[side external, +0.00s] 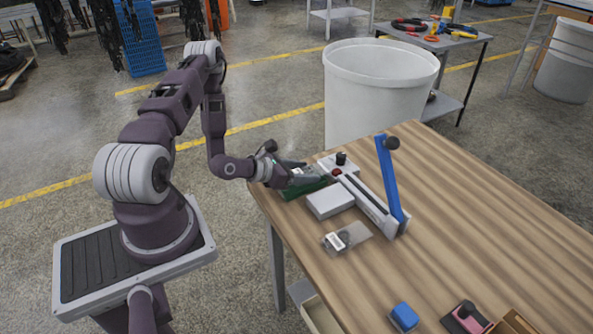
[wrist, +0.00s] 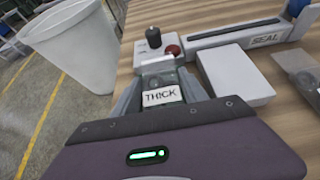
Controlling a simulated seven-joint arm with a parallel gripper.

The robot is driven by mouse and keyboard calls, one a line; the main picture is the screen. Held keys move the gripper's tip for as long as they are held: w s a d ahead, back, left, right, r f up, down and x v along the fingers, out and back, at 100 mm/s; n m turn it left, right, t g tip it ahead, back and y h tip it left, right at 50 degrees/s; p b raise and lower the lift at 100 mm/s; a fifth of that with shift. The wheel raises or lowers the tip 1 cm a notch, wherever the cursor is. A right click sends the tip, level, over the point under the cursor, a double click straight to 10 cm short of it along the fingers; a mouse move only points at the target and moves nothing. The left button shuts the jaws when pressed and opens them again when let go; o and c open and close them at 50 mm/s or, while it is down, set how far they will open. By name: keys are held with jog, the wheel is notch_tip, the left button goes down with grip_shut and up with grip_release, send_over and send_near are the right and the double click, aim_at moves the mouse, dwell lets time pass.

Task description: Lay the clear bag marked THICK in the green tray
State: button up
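The clear bag marked THICK (wrist: 162,96) is between the two fingers of my gripper (wrist: 162,92) in the wrist view. Its white label block fills the gap between the fingers, and a clear part with dark contents lies beyond it. In the side view my gripper (side external: 299,174) is at the table's left corner, shut on the bag and right above the green tray (side external: 304,189). The fingers cover part of the tray. I cannot tell whether the bag's underside touches it. No green shows in the wrist view.
A white box (side external: 330,202) stands beside the tray. Behind are a control block with a black knob (side external: 341,158) and a sealer with a raised blue arm (side external: 390,180). Another clear bag (side external: 347,238) lies in front. A white bin (side external: 375,95) stands behind the table.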

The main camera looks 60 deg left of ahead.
jog(key=v, duration=1.1)
jog(key=shift+s+r, duration=0.1)
jog(key=shift+r, duration=0.1)
jog(key=w+d+r+m+g+y, duration=0.1)
jog(key=w+r+m+g+y, duration=0.15)
jog(key=r+m, duration=0.7)
jog(key=w+d+r+m+g+y, duration=0.1)
jog(key=w+d+r+m+g, duration=0.15)
jog(key=r+m, duration=0.75)
jog(key=s+d+r+m+g+h, duration=0.1)
jog(key=s+d+r+m, duration=0.2)
jog(key=s+d+m, duration=0.5)
jog(key=s+d+r+m+g+h, duration=0.1)
jog(key=s+d+r+m+h, duration=0.1)
jog(key=s+d+m, duration=0.6)
jog(key=shift+s+r, duration=0.75)
jog(key=shift+s, duration=0.3)
jog(key=shift+m+h, duration=0.25)
